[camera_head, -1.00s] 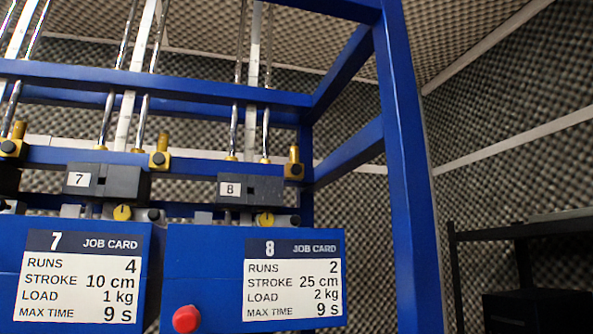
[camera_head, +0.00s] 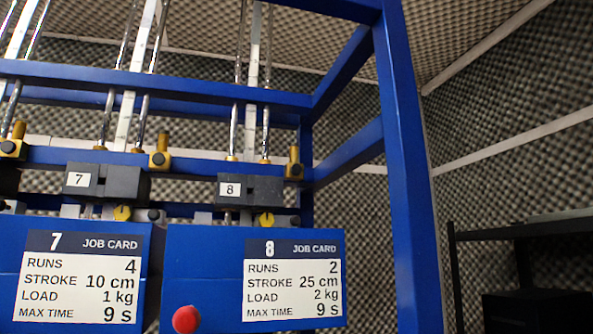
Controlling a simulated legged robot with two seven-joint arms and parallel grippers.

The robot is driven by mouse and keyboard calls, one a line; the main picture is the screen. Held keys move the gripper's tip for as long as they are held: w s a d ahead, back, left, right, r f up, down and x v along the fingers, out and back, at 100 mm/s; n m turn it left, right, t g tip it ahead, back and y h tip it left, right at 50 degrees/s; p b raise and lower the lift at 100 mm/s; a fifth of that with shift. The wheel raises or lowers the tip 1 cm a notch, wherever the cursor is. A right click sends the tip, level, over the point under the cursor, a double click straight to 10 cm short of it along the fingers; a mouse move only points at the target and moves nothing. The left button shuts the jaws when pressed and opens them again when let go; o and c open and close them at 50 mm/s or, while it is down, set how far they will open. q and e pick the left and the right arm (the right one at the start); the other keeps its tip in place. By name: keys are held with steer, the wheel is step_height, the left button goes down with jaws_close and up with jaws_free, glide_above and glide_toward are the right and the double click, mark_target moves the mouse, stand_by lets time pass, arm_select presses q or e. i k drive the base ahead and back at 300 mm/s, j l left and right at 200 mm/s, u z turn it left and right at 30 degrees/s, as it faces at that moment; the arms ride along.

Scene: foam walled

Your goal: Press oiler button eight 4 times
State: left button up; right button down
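Unit eight is a blue box (camera_head: 200,265) with a black block labelled 8 (camera_head: 250,190) above it. Its job card (camera_head: 293,280) reads runs 2, stroke 25 cm, load 2 kg, max time 9 s. A red round button (camera_head: 186,319) sticks out at the lower left of this box, near the bottom edge of the view. A yellow knob (camera_head: 266,219) sits on top of the box. Which part is the oiler button cannot be told. Neither of my grippers shows, and nothing visible touches the red button.
Unit seven, with its job card (camera_head: 78,280), stands directly to the left. A blue frame post (camera_head: 408,190) rises right of unit eight. A dark shelf (camera_head: 500,232) stands at the far right. Foam walls surround the place.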

mark_target(295, 169)
steer(key=k+u, duration=0.3)
steer(key=u, duration=0.2)
steer(key=k+u, duration=0.3)
steer(key=u, duration=0.15)
